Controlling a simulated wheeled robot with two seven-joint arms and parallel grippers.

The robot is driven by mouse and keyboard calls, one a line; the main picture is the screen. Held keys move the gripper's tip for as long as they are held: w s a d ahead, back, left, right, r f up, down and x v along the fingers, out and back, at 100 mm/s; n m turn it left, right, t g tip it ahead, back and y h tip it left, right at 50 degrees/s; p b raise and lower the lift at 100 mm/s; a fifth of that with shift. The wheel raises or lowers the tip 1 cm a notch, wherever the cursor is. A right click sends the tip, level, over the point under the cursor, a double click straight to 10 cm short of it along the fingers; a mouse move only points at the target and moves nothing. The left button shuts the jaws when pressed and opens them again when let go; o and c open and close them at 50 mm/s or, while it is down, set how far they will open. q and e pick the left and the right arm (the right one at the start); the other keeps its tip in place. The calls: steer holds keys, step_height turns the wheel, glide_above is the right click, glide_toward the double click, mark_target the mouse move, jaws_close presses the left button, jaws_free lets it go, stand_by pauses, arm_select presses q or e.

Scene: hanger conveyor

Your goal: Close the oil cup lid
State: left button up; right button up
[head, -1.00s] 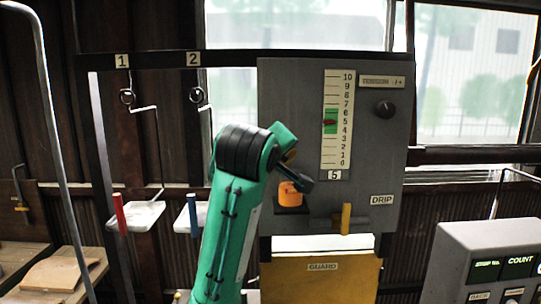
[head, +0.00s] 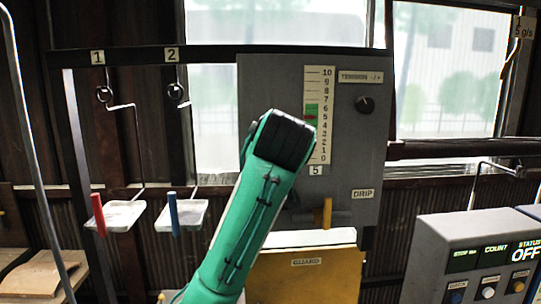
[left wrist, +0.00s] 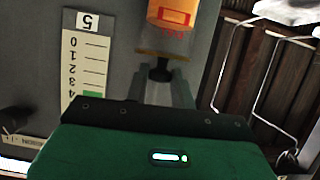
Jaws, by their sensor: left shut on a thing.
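In the left wrist view, which is upside down, the orange oil cup (left wrist: 172,12) shows at the top edge, partly cut off. A thin brownish plate, which looks like its lid (left wrist: 160,53), lies on the gripper side of the cup, with a black knob (left wrist: 160,71). My left gripper (left wrist: 163,82) is shut on this knob. A narrow gap seems to show between lid and cup; I cannot tell whether they touch. In the head view my green left arm hides the cup, the lid and the fingertips. My right gripper is not in view.
The grey panel (head: 270,90) carries a tension scale (head: 318,110), a black knob (head: 364,104) and a yellow drip lever (head: 327,212). The yellow guard (head: 320,278) is below. Two trays (head: 122,214) hang at left. A control box (head: 470,240) stands at right.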

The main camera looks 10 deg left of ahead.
arm_select(q)
steer(key=shift+f, duration=0.1)
stand_by(0.3)
steer(key=o, duration=1)
